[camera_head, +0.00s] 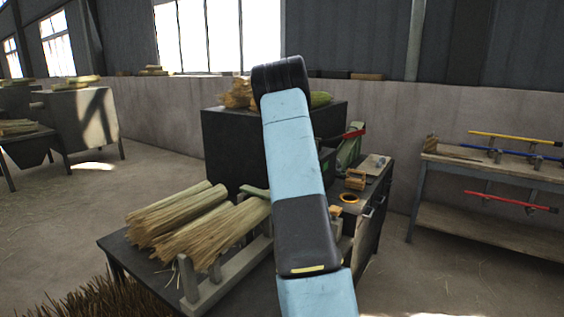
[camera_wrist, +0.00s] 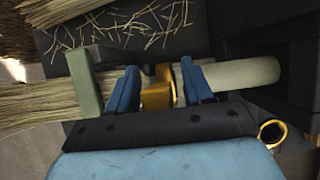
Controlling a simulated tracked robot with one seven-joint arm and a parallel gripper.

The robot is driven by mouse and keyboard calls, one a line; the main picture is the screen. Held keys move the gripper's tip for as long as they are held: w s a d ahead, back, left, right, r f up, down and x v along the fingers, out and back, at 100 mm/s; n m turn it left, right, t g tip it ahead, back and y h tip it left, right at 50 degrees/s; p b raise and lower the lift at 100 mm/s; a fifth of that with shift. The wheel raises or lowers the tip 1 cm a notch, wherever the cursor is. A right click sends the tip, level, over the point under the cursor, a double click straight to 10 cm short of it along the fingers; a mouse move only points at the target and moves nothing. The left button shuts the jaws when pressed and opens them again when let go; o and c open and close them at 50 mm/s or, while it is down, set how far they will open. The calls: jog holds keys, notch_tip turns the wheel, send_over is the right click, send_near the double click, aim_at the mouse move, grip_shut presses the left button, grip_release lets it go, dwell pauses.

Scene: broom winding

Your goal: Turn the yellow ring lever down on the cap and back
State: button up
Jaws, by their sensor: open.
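In the wrist view, my gripper (camera_wrist: 160,76) is open, with one blue finger on each side of a yellow-gold ring piece (camera_wrist: 156,96). The ring piece sits on the line of a straw broom bundle (camera_wrist: 40,103) and a pale handle (camera_wrist: 245,73). I cannot tell if the fingers touch it, and my gripper's dark palm edge hides its lower part. I cannot tell the cap apart from the ring piece. In the head view, my own arm covers the gripper and most of this spot.
A separate yellow ring (camera_wrist: 272,133) lies right of my gripper; it also shows in the head view (camera_head: 349,197). Straw bundles (camera_head: 190,220) rest on the bench at left. A red lever (camera_head: 345,134) sticks out behind. A side table (camera_head: 490,170) holds coloured rods.

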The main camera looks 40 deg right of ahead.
jog(key=v, duration=1.3)
jog(key=shift+s+r, duration=0.15)
jog(key=shift+r, duration=0.1)
